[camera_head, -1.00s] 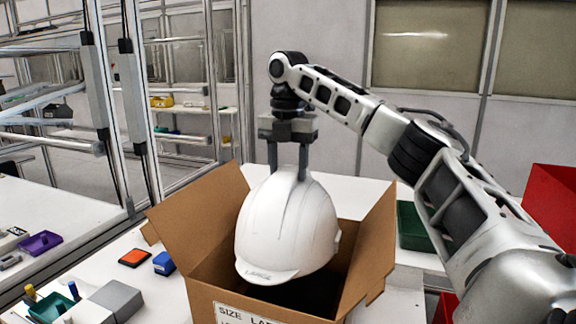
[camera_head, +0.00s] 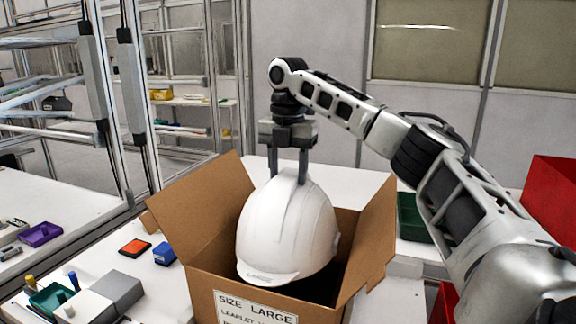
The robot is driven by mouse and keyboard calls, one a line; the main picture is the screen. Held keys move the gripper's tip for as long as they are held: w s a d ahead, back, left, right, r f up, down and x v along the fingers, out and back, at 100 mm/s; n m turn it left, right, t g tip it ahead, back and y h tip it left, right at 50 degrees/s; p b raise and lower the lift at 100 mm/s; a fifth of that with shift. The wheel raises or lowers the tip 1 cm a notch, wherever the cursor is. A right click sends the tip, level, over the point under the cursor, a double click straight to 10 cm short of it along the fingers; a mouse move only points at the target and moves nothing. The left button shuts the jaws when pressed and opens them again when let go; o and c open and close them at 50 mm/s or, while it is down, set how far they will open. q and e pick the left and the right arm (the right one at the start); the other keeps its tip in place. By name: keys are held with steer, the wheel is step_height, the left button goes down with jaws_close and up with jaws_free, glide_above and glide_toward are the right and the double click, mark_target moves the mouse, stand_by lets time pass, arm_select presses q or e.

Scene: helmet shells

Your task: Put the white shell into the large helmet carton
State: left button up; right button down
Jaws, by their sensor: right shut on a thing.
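The white shell (camera_head: 287,230) is a hard-hat shell with its brim toward me and small lettering on the brim. My right gripper (camera_head: 288,180) comes down from above and is shut on the top ridge of the shell. The large helmet carton (camera_head: 215,279) is an open brown box with its flaps up and a "SIZE LARGE" label on its front. The shell hangs upright within the carton's opening, its lower part among the flaps. Whether it touches the carton floor is hidden by the front wall. My left gripper is not in view.
An orange-topped pad (camera_head: 135,247) and a blue block (camera_head: 164,254) lie left of the carton. A grey box (camera_head: 116,291) and a green tray (camera_head: 50,299) are at the lower left. A green bin (camera_head: 412,219) and a red bin (camera_head: 553,205) stand to the right.

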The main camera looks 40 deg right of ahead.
steer(key=shift+s+f+b, duration=0.1)
steer(key=shift+f+b, duration=0.85)
steer(key=shift+f, duration=6.55)
steer(key=c, duration=0.6)
jaws_free()
steer(key=shift+f, duration=0.15)
steer(key=shift+a, duration=0.15)
steer(key=shift+f, duration=0.1)
step_height(320, 180, up, 7)
steer(key=p, duration=0.6)
steer(key=shift+f, duration=0.1)
steer(key=shift+r+b, duration=0.3)
steer(key=shift+r, duration=0.8)
steer(key=shift+d+f, duration=0.1)
steer(key=shift+d, duration=0.1)
